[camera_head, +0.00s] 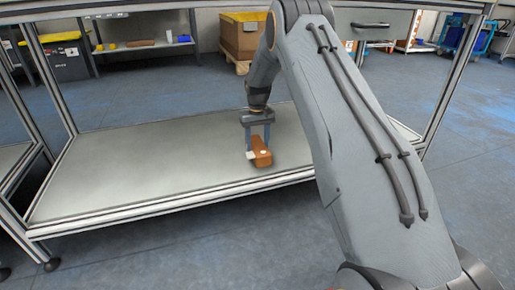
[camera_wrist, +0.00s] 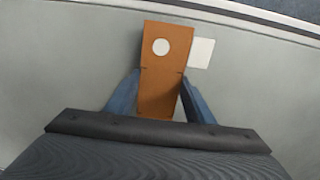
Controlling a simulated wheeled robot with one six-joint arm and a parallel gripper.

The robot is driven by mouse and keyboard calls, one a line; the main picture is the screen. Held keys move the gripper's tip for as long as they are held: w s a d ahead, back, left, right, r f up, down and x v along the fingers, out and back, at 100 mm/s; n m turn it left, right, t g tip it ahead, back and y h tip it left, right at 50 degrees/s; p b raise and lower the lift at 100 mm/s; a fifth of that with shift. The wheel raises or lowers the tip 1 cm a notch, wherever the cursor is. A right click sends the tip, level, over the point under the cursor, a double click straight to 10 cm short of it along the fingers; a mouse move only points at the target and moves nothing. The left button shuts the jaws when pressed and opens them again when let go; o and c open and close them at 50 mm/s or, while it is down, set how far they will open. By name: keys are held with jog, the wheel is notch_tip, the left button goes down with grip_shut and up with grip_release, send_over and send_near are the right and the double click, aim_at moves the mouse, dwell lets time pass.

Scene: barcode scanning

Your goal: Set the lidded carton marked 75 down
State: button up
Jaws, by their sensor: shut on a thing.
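The brown carton (camera_head: 262,155) is between the fingers of my gripper (camera_head: 258,145), low over the grey shelf near its front edge. In the wrist view the carton (camera_wrist: 167,65) has a white round spot on its face, and my gripper (camera_wrist: 160,100) is shut on its sides with both blue-grey fingers. The number 75 cannot be read. A white square (camera_wrist: 201,53) shows beside the carton's right edge; a pale patch also shows at the carton's left in the head view. I cannot tell whether the carton touches the shelf.
The grey shelf (camera_head: 130,165) is bare around the carton, framed by metal posts and a front rail (camera_head: 150,209). My arm covers the right part of the shelf.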

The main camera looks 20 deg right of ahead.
aim_at(258, 145)
jog(key=shift+f, duration=0.8)
jog(key=o, duration=1)
jog(key=shift+r, duration=0.1)
notch_tip(258, 145, up, 8)
jog(key=p, duration=0.3)
jog(key=shift+r+p, duration=0.25)
jog(key=shift+p, duration=0.1)
